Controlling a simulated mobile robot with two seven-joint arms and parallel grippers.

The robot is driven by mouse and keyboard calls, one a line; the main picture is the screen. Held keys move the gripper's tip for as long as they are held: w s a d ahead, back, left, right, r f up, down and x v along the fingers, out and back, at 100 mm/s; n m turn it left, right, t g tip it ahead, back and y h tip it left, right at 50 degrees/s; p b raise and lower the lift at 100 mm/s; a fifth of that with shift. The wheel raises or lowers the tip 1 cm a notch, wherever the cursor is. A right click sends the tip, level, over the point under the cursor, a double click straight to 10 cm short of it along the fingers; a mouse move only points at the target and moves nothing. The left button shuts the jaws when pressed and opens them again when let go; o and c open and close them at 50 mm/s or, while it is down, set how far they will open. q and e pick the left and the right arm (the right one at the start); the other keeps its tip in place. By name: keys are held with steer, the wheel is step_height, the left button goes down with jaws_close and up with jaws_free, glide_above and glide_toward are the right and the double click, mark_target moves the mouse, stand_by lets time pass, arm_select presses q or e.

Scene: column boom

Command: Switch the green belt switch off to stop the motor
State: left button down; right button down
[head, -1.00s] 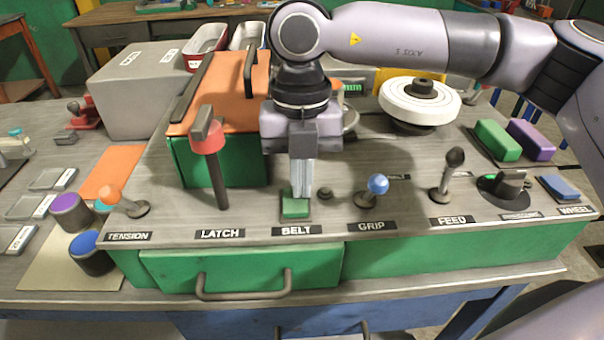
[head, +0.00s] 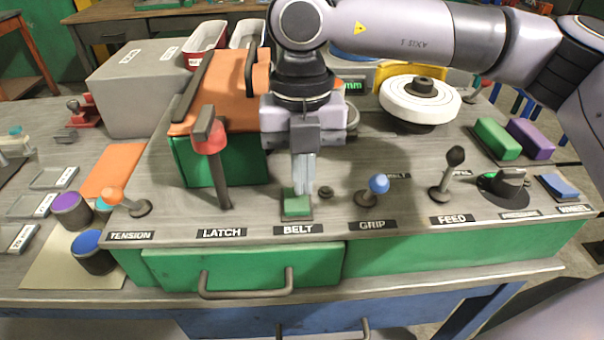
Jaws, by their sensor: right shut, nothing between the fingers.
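The green belt switch (head: 297,205) is a small rocker on a dark plate, just behind the BELT label (head: 298,230) at the front edge of the console. My right gripper (head: 304,192) is shut and empty, pointing down at the switch. Its fingertips overlap the back part of the switch in the head view. I cannot tell whether they touch it. The front part of the switch shows in front of the fingers. My left gripper is not in view.
The red-headed LATCH lever (head: 213,150) stands left of the switch. The blue-knobbed GRIP lever (head: 374,190) and black-knobbed FEED lever (head: 449,175) stand to its right. A white wheel (head: 420,100) is behind. A green drawer (head: 240,268) is below.

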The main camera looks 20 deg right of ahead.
step_height(320, 180, up, 13)
steer(key=w, duration=0.1)
steer(key=shift+w+d+f, duration=0.15)
steer(key=shift+f, duration=0.05)
stand_by(0.4)
